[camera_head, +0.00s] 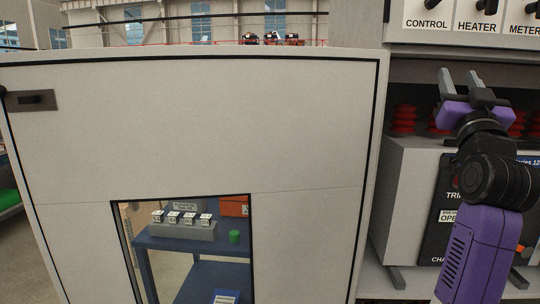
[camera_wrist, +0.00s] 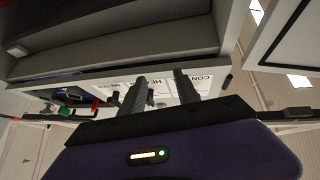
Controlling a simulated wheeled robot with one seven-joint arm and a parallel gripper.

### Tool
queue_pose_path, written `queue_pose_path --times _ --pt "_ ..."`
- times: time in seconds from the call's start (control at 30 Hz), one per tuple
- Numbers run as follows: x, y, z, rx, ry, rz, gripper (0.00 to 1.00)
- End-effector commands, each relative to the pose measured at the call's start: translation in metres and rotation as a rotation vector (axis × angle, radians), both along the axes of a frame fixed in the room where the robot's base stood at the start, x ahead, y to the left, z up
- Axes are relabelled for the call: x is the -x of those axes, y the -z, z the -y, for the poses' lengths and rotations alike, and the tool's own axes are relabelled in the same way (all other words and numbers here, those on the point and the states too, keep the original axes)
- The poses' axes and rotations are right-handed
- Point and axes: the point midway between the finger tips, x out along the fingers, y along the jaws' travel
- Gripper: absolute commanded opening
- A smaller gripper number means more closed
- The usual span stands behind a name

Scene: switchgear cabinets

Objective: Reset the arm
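My gripper (camera_head: 459,76) is at the right of the head view, in front of the open switchgear compartment, with its fingers pointing up. The two grey fingers are apart with nothing between them. The wrist view also shows my gripper (camera_wrist: 161,80) open and empty, with the label strip (camera_wrist: 170,88) upside down beyond the fingers. My arm is bent and stands in front of the breaker unit (camera_head: 408,185), hiding part of its black front panel (camera_head: 436,235).
A grey cabinet door (camera_head: 200,130) fills the left and middle, with a handle (camera_head: 32,100) and a window showing a blue table (camera_head: 190,246). Above the compartment is a panel labelled CONTROL, HEATER and METER (camera_head: 478,22). Red ribbed insulators (camera_head: 404,120) stand behind my arm.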

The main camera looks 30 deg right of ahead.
Motion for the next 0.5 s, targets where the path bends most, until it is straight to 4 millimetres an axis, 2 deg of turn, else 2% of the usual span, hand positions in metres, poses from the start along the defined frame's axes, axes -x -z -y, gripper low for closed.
queue_pose_path --times 0.03,0.23,0.5 --pt "-0.006 0.026 -0.011 0.006 -0.014 -0.016 0.38" --pt "-0.015 0.105 -0.059 0.035 -0.08 -0.048 0.38" --pt "-0.003 0.206 -0.132 0.05 -0.193 -0.106 0.38"
